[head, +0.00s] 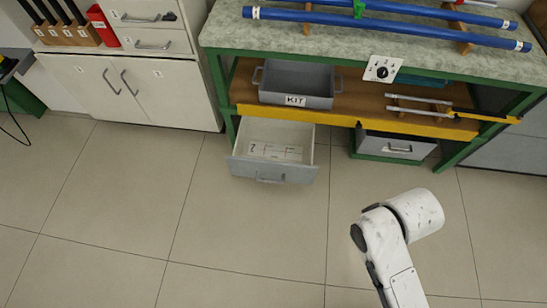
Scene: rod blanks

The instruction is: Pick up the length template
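A pale flat piece with red marks and dark print (275,152) lies in the open drawer (270,173) under the workbench. It may be the length template, but the print is too small to read. My white arm reaches in from the bottom right, over the floor and apart from the drawer. My gripper is not visible.
The green-framed workbench (222,95) carries blue rods (390,25) on top. Its shelf holds a grey KIT bin (297,83) and metal rods on a wooden rest (420,105). White cabinets (130,90) stand left. The tiled floor is clear.

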